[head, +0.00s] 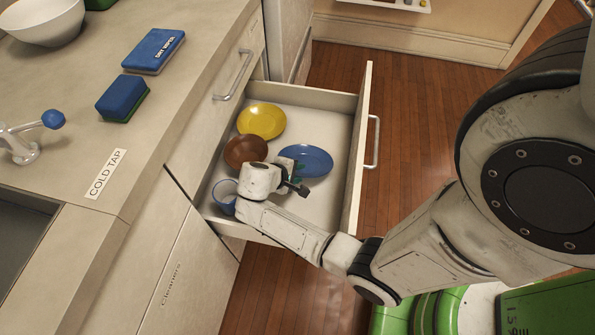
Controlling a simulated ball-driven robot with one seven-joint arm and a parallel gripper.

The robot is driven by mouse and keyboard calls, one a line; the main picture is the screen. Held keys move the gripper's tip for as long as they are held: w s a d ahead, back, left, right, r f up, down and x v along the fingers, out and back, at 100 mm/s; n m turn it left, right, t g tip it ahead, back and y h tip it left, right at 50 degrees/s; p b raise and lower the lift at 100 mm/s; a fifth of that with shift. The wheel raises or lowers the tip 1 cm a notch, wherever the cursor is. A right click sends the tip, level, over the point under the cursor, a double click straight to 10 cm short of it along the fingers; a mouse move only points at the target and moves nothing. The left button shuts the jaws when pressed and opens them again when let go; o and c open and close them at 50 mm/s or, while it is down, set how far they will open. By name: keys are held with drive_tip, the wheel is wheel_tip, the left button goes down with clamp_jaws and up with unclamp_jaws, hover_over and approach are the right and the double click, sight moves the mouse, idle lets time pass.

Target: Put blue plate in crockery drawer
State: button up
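The blue plate (312,160) lies flat, as far as I can see, inside the open crockery drawer (362,140), on its right side. My gripper (297,177) is over the drawer at the plate's lower left edge. Its two fingers look spread apart, with the plate beyond them, and it hides a small part of the rim. I cannot tell whether the fingers touch the plate.
On the counter (75,140) are a white bowl (42,20), a blue box (154,51), a sponge (122,98) and a blue-handled tap (52,119). The drawer's near right floor is partly clear.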

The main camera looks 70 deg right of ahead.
drive_tip(key=p+v, duration=0.2)
drive_tip(key=v, duration=0.9)
drive_tip(key=s+a+r+t+y, duration=0.2)
drive_tip(key=s+a+y, duration=0.2)
drive_tip(key=a, duration=0.2)
drive_tip(key=s+a+r+t+y, duration=0.2)
drive_tip(key=s+a+y, duration=0.1)
drive_tip(key=a, duration=0.3)
drive_tip(key=shift+s+a+n+t+y, duration=0.3)
drive_tip(key=shift+s+n+y, duration=0.1)
drive_tip(key=shift+s, duration=0.4)
drive_tip(key=shift+r, duration=0.1)
